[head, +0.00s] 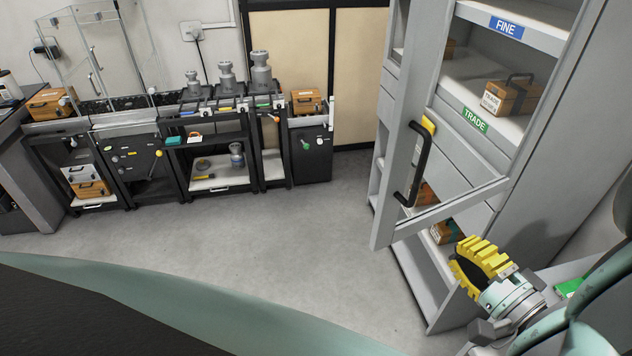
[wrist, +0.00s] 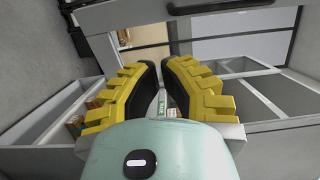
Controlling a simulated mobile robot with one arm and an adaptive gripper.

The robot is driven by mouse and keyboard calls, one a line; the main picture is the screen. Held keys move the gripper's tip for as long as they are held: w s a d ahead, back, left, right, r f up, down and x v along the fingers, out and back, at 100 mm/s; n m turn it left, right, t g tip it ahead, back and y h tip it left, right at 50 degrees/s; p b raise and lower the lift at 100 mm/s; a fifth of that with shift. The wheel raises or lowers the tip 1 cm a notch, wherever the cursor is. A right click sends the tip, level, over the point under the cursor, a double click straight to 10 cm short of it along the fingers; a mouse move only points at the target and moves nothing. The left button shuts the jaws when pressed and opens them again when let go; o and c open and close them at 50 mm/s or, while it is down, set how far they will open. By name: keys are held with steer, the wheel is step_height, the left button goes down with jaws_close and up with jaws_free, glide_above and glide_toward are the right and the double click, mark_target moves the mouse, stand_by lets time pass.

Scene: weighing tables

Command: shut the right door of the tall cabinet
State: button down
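The tall grey cabinet (head: 560,165) stands at the right in the head view. A glazed door (head: 450,212) stands open, its frame angled out from the cabinet. A black bar handle (head: 418,165) is on its left upright, with a yellow tag beside it. In the wrist view a black handle (wrist: 220,6) crosses the top edge. My gripper (head: 481,262), with yellow ribbed fingers, is low at the right, below the door's bottom rail in the picture and apart from the handle. In the wrist view my gripper (wrist: 160,66) has its fingertips together, with nothing seen between them.
Shelves labelled FINE and TRADE hold wooden boxes (head: 510,96). Weighing tables (head: 225,110) with metal weights line the back wall, with a glass enclosure (head: 95,55) at the left. Grey floor (head: 270,225) is clear in front of the cabinet.

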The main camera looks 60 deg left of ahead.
mark_target(406, 197)
steer(key=a+p, duration=0.1)
steer(key=a, duration=0.2)
steer(key=w+a+p, duration=0.1)
steer(key=a+p, duration=0.1)
steer(key=a, duration=0.2)
steer(key=a+p, duration=0.2)
steer(key=a, duration=0.2)
steer(key=shift+w+r, duration=0.15)
steer(key=shift+r, duration=0.05)
steer(key=shift+w+a+f+p, duration=0.1)
steer(key=shift+a+p, duration=0.05)
steer(key=shift+a, duration=0.3)
steer(key=shift+w+a+f+p, duration=0.1)
steer(key=shift+a+p, duration=0.05)
steer(key=shift+a, duration=0.3)
steer(key=shift+a, duration=0.1)
